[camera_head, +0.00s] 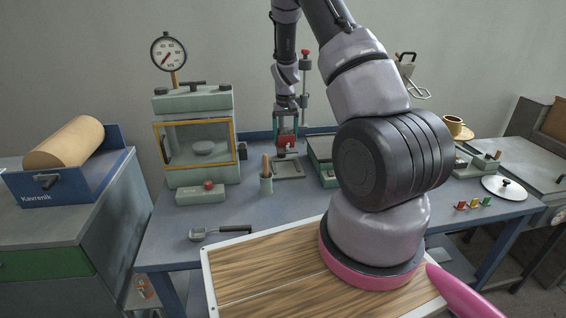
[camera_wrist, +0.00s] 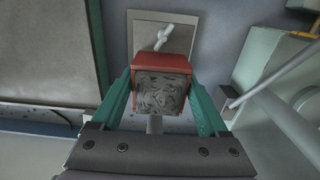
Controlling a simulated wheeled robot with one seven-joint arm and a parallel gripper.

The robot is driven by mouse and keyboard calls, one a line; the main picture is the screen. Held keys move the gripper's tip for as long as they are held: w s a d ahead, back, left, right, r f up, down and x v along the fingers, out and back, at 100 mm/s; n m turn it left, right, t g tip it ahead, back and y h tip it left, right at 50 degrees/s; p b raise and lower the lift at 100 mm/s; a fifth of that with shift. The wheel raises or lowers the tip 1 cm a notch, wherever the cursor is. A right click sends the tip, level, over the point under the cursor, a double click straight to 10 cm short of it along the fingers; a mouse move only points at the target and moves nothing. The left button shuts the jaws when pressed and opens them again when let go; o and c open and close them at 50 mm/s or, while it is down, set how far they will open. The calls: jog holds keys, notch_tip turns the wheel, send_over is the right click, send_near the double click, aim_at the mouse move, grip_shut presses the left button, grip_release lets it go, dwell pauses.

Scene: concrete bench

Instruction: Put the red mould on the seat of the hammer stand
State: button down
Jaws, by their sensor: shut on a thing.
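The red mould (camera_wrist: 162,65) is a small red-walled box with a grey, rough face. It sits between the teal fingers of my gripper (camera_wrist: 160,88), shut on its sides.
A green press with a yellow-framed window (camera_head: 195,185) and a dial gauge (camera_head: 169,51) stand left of the stand. The front bench is fairly clear.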

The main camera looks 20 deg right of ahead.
notch_tip(320, 180, down, 9)
jog(key=shift+f, duration=0.1)
dwell(0.4)
jog(key=shift+f, duration=0.1)
grip_release()
jog(key=shift+s, duration=0.1)
